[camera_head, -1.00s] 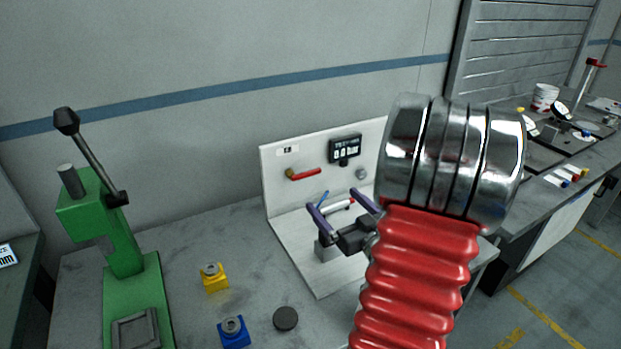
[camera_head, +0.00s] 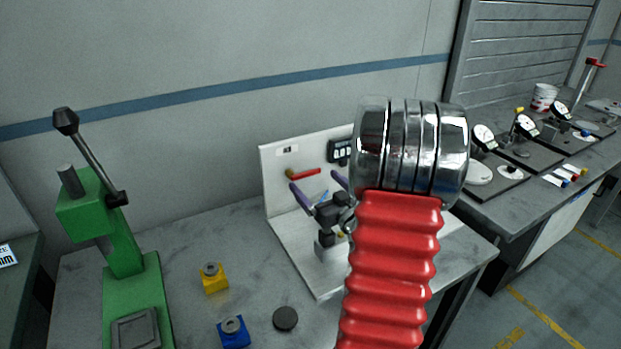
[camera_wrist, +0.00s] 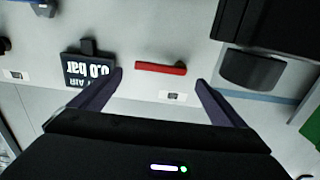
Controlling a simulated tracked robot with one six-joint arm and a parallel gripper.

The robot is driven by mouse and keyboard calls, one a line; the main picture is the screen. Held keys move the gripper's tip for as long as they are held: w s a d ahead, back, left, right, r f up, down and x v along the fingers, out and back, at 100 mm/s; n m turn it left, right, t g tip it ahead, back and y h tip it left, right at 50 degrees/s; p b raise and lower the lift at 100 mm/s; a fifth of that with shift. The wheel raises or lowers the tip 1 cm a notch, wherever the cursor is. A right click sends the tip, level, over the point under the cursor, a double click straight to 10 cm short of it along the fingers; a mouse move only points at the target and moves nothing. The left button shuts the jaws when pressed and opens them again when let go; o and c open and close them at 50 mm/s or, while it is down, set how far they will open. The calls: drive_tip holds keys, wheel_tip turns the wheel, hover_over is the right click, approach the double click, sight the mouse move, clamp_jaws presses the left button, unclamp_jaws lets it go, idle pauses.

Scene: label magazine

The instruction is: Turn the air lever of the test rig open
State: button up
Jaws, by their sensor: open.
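The test rig (camera_head: 277,200) has a white upright panel and a base plate. Its red air lever (camera_head: 305,173) lies nearly level on the panel, its pivot at the left end in the head view. My gripper (camera_head: 314,182) is open in front of the panel, just below the lever there. In the wrist view the lever (camera_wrist: 158,68) appears between the spread purple fingers (camera_wrist: 159,76), clear of both. The pressure display (camera_wrist: 90,72) reads 0.0 bar, upside down in that view. My arm partly hides the display (camera_head: 339,151) in the head view.
A green press (camera_head: 130,260) stands at the left. A yellow block (camera_head: 214,281), a blue block (camera_head: 233,335) and a dark disc (camera_head: 285,318) lie on the bench before the rig. Dial gauges (camera_head: 485,138) stand on the right bench.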

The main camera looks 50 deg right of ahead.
sight(308, 173)
drive_tip(key=shift+x, duration=2.05)
drive_tip(key=shift+c, duration=0.2)
drive_tip(key=c, duration=1.4)
